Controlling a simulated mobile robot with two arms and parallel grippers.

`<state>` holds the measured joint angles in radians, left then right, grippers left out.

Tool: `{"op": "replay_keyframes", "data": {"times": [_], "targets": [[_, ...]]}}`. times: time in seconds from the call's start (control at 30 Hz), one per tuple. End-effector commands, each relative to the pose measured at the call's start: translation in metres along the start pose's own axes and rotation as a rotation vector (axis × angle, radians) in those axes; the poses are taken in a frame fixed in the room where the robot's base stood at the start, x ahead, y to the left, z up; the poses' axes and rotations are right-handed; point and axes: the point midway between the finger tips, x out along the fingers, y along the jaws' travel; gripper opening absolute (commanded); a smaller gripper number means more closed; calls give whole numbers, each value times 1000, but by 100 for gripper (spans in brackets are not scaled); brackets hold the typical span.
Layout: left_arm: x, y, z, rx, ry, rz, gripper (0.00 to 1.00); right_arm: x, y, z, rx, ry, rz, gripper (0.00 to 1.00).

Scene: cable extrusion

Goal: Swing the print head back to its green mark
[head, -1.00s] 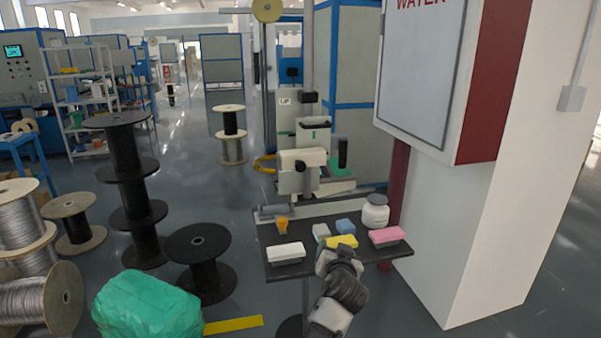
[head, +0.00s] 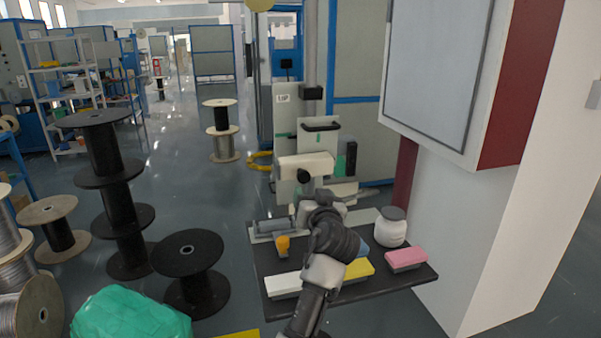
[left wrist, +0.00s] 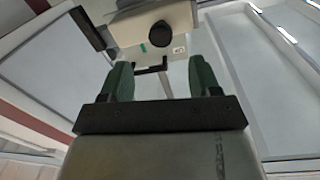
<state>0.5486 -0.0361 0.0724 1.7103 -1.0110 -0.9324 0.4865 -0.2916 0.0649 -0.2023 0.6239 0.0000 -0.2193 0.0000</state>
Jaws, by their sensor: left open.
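The print head (head: 305,165) is a pale beige box on the grey machine stand, beyond the small table. In the left wrist view, the print head (left wrist: 155,22) is at the top, with a round dark knob (left wrist: 160,34) facing me. A small green mark (left wrist: 143,47) shows beside the knob; I cannot tell how the head is lined up with it. My left gripper (left wrist: 161,78) is open and empty, its green fingers apart, below and short of the print head. In the head view, my arm hides the fingertips. My right gripper is not in view.
The dark table (head: 408,279) holds a white block (head: 283,285), a yellow block (head: 359,268), a pink block (head: 405,257), a white jar (head: 390,230) and an orange item (head: 282,243). A white wall cabinet (head: 430,75) hangs at right. Black spools (head: 190,255) stand left.

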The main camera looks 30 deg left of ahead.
Motion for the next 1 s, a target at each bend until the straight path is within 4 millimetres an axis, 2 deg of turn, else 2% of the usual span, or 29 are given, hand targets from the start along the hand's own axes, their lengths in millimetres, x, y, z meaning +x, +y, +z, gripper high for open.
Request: {"op": "replay_keyframes", "data": {"times": [0.17,0.33,0.53,0.7,1.0], "targets": [[24,-1,-2,3,0,-3,62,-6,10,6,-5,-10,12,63],[58,-1,-2,2,0,-2,62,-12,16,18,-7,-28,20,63],[90,0,-1,2,0,-1,62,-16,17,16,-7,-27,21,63],[103,0,0,0,-1,-1,62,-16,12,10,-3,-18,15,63],[105,0,0,0,0,0,62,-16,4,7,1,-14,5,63]]}}
